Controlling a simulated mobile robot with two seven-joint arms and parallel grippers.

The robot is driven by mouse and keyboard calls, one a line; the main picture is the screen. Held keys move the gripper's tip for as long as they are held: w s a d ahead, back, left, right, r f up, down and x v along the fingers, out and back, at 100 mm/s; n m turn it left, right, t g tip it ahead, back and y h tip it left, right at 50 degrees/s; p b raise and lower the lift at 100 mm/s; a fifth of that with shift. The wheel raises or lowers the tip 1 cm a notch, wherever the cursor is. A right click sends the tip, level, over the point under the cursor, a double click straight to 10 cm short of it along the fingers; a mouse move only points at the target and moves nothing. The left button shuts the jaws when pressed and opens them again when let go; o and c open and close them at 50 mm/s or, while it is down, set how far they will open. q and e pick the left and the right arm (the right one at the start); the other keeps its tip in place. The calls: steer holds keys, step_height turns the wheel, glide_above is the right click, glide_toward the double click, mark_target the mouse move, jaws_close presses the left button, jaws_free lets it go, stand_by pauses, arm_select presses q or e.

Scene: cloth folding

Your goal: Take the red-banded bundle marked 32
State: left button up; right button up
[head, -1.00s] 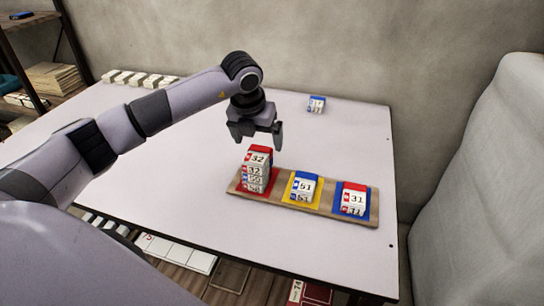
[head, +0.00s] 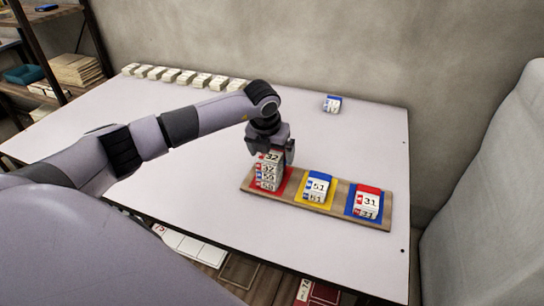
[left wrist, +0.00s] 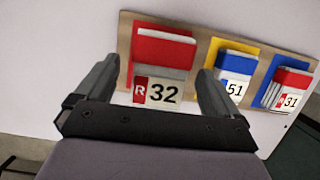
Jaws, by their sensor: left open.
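The red-banded bundle marked 32 (head: 271,157) is at the top of a stack on the red pad, at the left end of a wooden board (head: 329,211). It also shows in the left wrist view with its red band and R 32 label (left wrist: 158,92). My left gripper (head: 271,151) is open at the top of this stack. In the left wrist view its fingers (left wrist: 162,72) stand on either side of the bundle. I cannot tell whether they touch it. Lower bundles in the stack are partly legible. My right gripper is not in view.
A blue-banded bundle marked 51 (head: 318,187) sits on the yellow pad and a red-banded one marked 31 (head: 368,200) on the blue pad. A lone blue-banded bundle (head: 332,104) lies near the back. Several pale bundles (head: 186,77) line the table's back edge.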

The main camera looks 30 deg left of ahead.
arm_select(q)
steer(key=shift+f, duration=0.25)
steer(key=shift+c, duration=0.4)
steer(key=c, duration=1)
steer(key=shift+r, duration=0.1)
